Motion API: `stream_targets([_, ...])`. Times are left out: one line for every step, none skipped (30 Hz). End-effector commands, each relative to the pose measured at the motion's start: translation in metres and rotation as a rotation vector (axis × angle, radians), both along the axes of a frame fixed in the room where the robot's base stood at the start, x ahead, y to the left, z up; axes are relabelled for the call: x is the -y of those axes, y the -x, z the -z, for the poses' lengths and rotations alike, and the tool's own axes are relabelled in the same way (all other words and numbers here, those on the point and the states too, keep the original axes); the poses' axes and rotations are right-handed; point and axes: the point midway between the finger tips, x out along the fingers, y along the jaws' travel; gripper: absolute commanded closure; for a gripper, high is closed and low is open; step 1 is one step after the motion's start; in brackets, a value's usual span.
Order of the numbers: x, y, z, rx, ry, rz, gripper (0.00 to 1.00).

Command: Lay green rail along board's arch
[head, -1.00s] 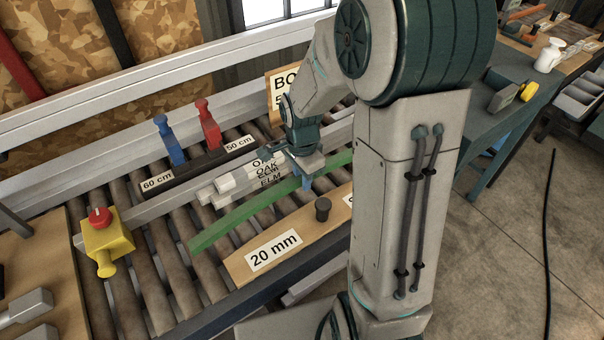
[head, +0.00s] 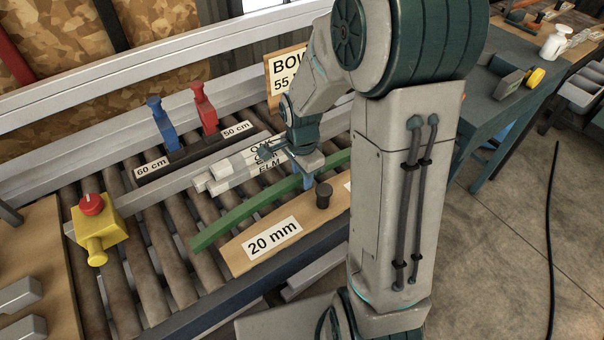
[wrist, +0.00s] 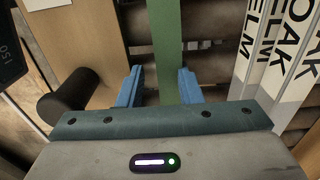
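The green rail (head: 236,216) is a long, thin strip lying slantwise on the roller bed, beside the far, curved edge of the wooden board (head: 238,262). The board has a "20 mm" label and a black knob (head: 323,196). My gripper (head: 308,180) is over the rail, pointing down, behind the knob. In the wrist view the rail (wrist: 165,35) runs between the two blue fingers (wrist: 160,84), with a clear gap at the left finger and little or none at the right. The board (wrist: 100,45) and knob (wrist: 66,95) are to the left. My arm hides the board's right end.
Pale bars (head: 228,174) labelled OAK and ELM lie close behind the rail. Further back stand a blue clamp (head: 161,125) and a red clamp (head: 205,108) by 60 cm and 50 cm labels. A yellow box with a red button (head: 98,228) is at the left.

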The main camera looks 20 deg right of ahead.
Motion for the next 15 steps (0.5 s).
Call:
stream_targets([0.0,0.0,0.0,0.0,0.0,0.0,0.53])
stream_targets([0.0,0.0,0.0,0.0,0.0,0.0,0.52])
stream_targets([0.0,0.0,0.0,0.0,0.0,0.0,0.52])
stream_targets([0.0,0.0,0.0,0.0,0.0,0.0,0.52])
stream_targets([0.0,0.0,0.0,0.0,0.0,0.0,0.52])
stream_targets([0.0,0.0,0.0,0.0,0.0,0.0,0.52])
stream_targets([0.0,0.0,0.0,0.0,0.0,0.0,0.52])
stream_targets([0.0,0.0,0.0,-0.001,0.0,0.0,0.52])
stream_targets([0.0,0.0,0.0,-0.001,0.0,0.0,0.52])
stream_targets([0.0,0.0,-0.001,0.0,0.0,0.0,0.52])
stream_targets([0.0,0.0,-0.002,0.0,0.0,0.0,0.52])
stream_targets([0.0,0.0,-0.005,0.002,0.0,0.0,0.52])
stream_targets([0.0,-0.001,-0.007,0.003,0.0,0.0,0.52])
stream_targets([0.0,-0.001,-0.011,0.003,0.001,0.0,0.52])
stream_targets([0.0,-0.001,-0.017,0.005,0.002,0.0,0.52])
